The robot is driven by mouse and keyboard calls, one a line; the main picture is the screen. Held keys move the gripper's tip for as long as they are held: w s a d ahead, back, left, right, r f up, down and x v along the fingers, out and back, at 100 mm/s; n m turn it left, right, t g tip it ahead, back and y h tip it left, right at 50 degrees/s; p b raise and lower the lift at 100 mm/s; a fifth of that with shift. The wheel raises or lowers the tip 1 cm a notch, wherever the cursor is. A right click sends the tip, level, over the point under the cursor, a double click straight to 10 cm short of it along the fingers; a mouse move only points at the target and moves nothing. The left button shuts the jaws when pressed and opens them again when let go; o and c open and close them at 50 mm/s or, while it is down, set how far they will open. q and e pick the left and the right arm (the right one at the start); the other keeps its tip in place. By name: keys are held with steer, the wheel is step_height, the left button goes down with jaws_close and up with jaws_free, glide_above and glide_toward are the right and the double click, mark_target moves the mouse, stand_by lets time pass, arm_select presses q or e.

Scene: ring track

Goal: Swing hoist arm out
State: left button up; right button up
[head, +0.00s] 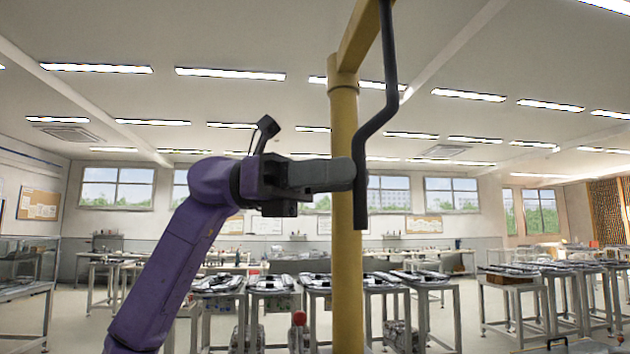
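The hoist is a yellow post (345,250) standing upright in the middle of the head view. A yellow boom (358,35) runs from its top up and out of the picture. A dark grey bent handle bar (390,60) hangs from the boom, and its straight lower end is in front of the post. My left gripper (345,175), on a purple arm, points right at this lower end. Its fingertips meet the bar's left edge in the picture. The fingers overlap from this side, so whether they close around the bar is unclear. My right gripper is not in view.
Workbenches with flat grey parts (270,283) stand in a row behind the post. More benches (540,270) stand at the right, and a glass-sided stand (25,270) is at the far left. The air around the bar looks clear to the right.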

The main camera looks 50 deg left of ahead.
arm_select(q)
steer(key=v, duration=0.7)
stand_by(0.3)
